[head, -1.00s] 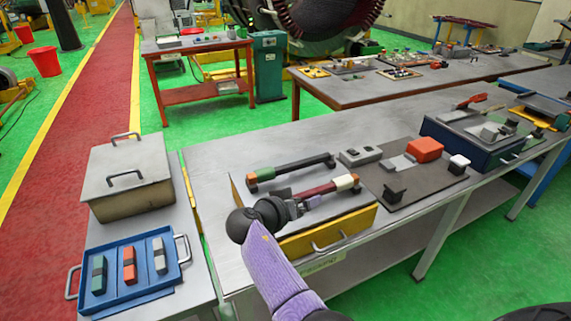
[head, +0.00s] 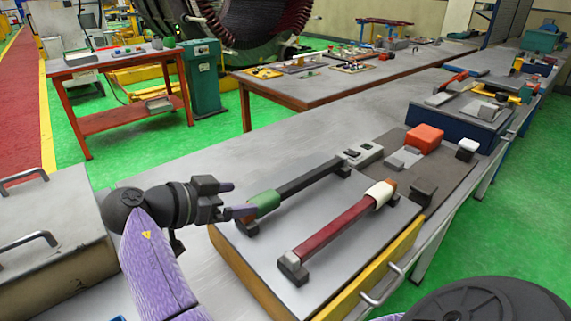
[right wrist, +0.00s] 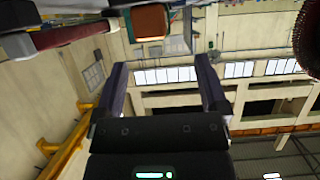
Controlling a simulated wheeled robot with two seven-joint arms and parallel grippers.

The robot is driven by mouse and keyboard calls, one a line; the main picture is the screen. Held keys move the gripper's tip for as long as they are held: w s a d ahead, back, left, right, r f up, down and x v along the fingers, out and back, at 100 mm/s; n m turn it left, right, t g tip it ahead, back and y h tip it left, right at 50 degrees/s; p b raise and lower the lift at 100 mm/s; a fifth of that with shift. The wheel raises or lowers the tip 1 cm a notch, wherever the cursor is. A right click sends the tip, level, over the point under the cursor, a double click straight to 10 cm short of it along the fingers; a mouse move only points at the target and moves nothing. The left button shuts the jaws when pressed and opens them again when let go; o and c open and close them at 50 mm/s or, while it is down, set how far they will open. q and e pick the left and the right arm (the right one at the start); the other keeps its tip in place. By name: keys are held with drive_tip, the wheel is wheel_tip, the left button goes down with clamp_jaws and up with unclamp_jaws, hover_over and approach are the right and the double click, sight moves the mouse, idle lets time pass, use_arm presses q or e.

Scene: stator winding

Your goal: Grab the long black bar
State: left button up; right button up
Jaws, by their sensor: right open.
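The long black bar (head: 310,180) lies raised on small dark supports on the grey board, with a green sleeve (head: 264,203) and an orange-brown tip at its left end. My right gripper (head: 237,199) is open and empty, its fingertips just left of the green sleeve; whether they touch it I cannot tell. In the right wrist view the open jaws (right wrist: 162,72) have nothing between them, and an orange-brown block with a green edge (right wrist: 150,24), seemingly the bar's tip, shows beyond them. My left gripper is not in view.
A dark red bar (head: 335,227) with a cream sleeve lies parallel, nearer the yellow drawer front (head: 372,277). A grey block (head: 363,154) and an orange-red block (head: 425,138) sit past the black bar's far end. A lidded box (head: 55,245) stands at left.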

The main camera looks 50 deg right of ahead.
sight(268, 194)
drive_tip(key=x, duration=0.7)
drive_tip(key=shift+s+d, duration=0.1)
drive_tip(key=shift+s, duration=0.1)
drive_tip(key=shift+r, duration=0.1)
clamp_jaws()
